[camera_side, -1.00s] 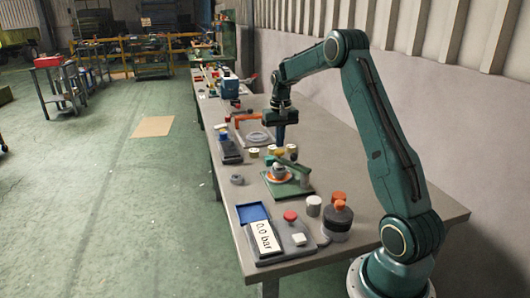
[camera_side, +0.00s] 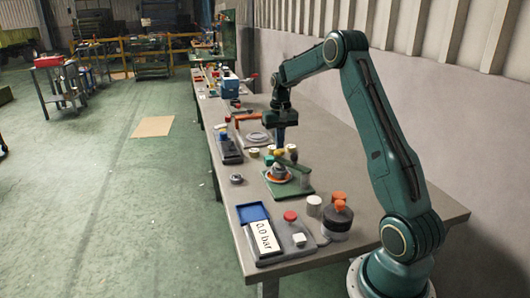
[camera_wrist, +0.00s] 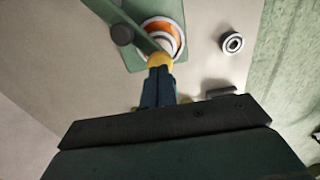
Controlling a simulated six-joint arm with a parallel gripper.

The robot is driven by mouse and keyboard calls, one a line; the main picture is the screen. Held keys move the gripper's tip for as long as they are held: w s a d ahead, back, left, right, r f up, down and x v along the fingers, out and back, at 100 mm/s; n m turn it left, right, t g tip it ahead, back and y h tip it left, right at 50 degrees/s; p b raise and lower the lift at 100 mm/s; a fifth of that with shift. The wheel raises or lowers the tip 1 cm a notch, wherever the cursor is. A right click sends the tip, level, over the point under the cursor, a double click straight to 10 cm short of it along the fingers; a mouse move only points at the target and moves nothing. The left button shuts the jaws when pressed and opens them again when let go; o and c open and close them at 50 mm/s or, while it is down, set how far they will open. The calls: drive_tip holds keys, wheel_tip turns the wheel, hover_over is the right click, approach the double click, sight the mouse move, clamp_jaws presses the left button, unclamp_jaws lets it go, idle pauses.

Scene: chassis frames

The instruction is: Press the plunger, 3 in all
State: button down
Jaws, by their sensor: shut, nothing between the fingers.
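A small fixture stands on a green base plate (camera_side: 300,191), with a round orange-and-white part (camera_side: 279,174) and a green bar (camera_side: 292,163) across it. In the wrist view the bar (camera_wrist: 135,28) carries a dark round knob (camera_wrist: 122,35), and the orange-and-white part (camera_wrist: 162,36) lies beside it. A yellow round cap (camera_wrist: 160,60) is right at my fingertips; I cannot tell whether they touch it. My gripper (camera_side: 280,147) points down, shut and empty, just behind the bar; it also shows in the wrist view (camera_wrist: 159,72). I cannot tell for certain which part is the plunger.
A panel reading 0.0 bar (camera_side: 265,238) with a red button (camera_side: 290,215) lies at the near end of the bench. Beside it stands a dark jar (camera_side: 338,220) with an orange top. A small metal ring (camera_side: 236,179) lies left of the fixture.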

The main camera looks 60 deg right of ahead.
drive_tip(key=shift+f, duration=0.95)
drive_tip(key=shift+r, duration=1.25)
drive_tip(key=shift+f, duration=1.25)
drive_tip(key=shift+r, duration=0.15)
idle(0.4)
drive_tip(key=shift+r, duration=1.1)
drive_tip(key=shift+f, duration=1.05)
idle(0.7)
drive_tip(key=shift+r, duration=1.05)
